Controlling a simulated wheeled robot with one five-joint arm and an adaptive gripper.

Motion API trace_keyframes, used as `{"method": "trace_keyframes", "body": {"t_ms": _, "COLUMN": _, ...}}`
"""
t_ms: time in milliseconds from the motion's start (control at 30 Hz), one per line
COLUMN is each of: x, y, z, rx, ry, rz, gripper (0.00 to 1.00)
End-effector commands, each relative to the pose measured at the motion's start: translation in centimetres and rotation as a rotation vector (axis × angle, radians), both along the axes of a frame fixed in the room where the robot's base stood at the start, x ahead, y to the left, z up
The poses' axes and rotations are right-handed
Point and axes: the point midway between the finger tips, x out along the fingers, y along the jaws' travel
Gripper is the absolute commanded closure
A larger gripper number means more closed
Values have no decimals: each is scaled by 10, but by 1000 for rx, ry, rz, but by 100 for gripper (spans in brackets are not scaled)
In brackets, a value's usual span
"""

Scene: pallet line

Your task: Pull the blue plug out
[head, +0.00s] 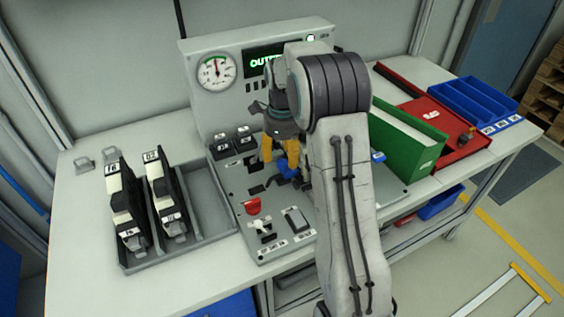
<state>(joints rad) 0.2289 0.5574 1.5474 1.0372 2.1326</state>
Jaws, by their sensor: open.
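The blue plug (286,172) sits on the grey control panel (238,176), just below and partly behind my gripper's fingers. My gripper (279,157) points down with its yellow fingers apart, close above the blue plug. It is open and empty. The fingers and my arm hide part of the plug and its socket, so I cannot tell whether the fingers touch it. Another small blue piece (378,157) shows to the right of my arm.
A red button (253,205) and a switch (296,219) sit on the panel's front. A gauge (216,72) stands behind. A grey tray (205,200) with black modules is at left.

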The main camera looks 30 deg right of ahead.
Motion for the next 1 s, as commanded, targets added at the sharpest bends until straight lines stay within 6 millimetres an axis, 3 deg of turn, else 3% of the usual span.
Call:
{"method": "trace_keyframes", "body": {"t_ms": 300, "x": 0, "y": 0, "z": -24, "rx": 0, "ry": 0, "rz": 1, "gripper": 48}}
{"method": "trace_keyframes", "body": {"t_ms": 667, "x": 0, "y": 0, "z": -27, "rx": 0, "ry": 0, "rz": 2, "gripper": 45}}
{"method": "trace_keyframes", "body": {"t_ms": 1000, "x": 0, "y": 0, "z": -26, "rx": 0, "ry": 0, "rz": 2, "gripper": 75}}
